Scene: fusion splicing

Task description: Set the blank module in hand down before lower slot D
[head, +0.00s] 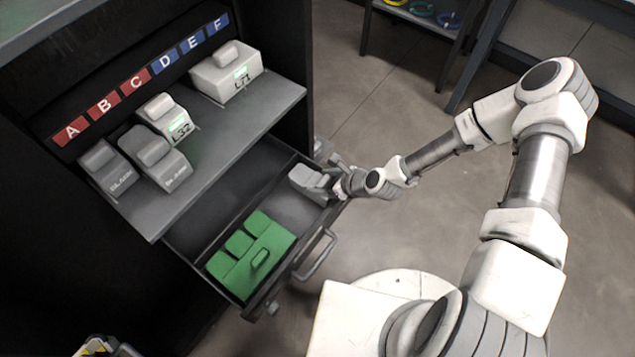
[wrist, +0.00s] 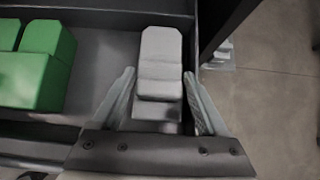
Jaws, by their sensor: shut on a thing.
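A grey module (head: 308,182) is in the open drawer, at its right end by the side wall. In the wrist view the module (wrist: 160,65) stands between the two fingers. My gripper (head: 328,186) reaches in from the right and is shut on it; the same gripper (wrist: 158,105) shows at the bottom of the wrist view. Any marking on this module is hidden. The blue label D (head: 167,60) is on the label strip above the shelf, right of the red label C. I cannot tell which slot counts as lower slot D.
The shelf (head: 215,150) above the drawer (head: 195,235) bears two BLANK modules (head: 110,167) (head: 157,157), module L32 (head: 166,112) and module L71 (head: 232,75). A green case (head: 258,240) lies in the drawer's left part. The drawer handle (head: 316,255) juts out in front.

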